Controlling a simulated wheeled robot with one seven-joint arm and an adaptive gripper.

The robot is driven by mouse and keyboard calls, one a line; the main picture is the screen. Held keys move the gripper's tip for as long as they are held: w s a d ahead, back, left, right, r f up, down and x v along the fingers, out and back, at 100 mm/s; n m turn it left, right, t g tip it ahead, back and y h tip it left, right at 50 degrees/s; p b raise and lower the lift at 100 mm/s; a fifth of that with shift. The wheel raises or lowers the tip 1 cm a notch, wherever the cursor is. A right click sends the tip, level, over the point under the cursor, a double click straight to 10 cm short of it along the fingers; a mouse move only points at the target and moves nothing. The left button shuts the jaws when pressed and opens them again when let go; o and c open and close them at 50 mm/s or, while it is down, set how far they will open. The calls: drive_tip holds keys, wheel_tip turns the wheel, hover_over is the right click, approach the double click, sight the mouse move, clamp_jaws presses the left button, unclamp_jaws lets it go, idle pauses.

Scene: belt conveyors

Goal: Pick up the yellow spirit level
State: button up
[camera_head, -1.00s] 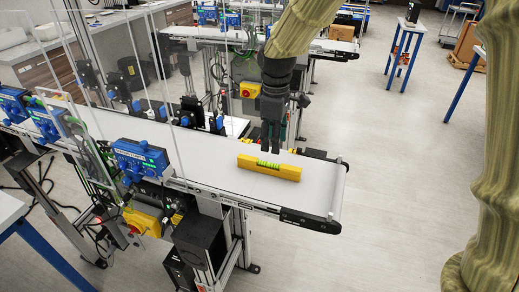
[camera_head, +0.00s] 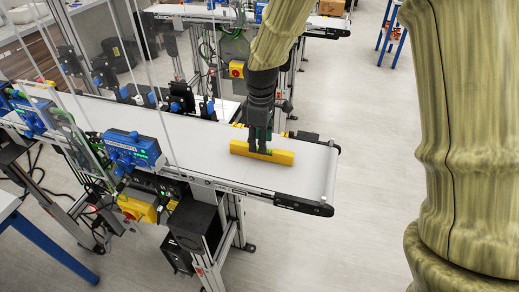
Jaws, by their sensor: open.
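The yellow spirit level (camera_head: 275,156) lies on the white belt of the near conveyor (camera_head: 215,165), close to its right end. My gripper (camera_head: 260,150) reaches down over the middle of the level, with its dark fingers open around that part. The fingers hide the level's green vial. I cannot tell whether the fingers touch the level.
A blue control box (camera_head: 132,150) is mounted on the conveyor's front side, left of the level. Clear panels and dark sensor units (camera_head: 180,97) stand along the left part. A second conveyor (camera_head: 200,12) runs behind. The belt around the level is clear.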

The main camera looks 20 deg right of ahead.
drive_tip(key=shift+s+f+p, duration=0.45)
drive_tip(key=shift+s+f, duration=0.2)
drive_tip(key=shift+s, duration=0.3)
drive_tip(key=shift+w+f, duration=0.1)
drive_tip(key=shift+f, duration=0.2)
drive_tip(key=shift+w+f, duration=0.5)
drive_tip(key=shift+f, duration=0.05)
drive_tip(key=shift+s+r, duration=0.25)
drive_tip(key=shift+c, duration=0.2)
drive_tip(key=shift+s, duration=0.1)
drive_tip(key=c, duration=0.4)
clamp_jaws()
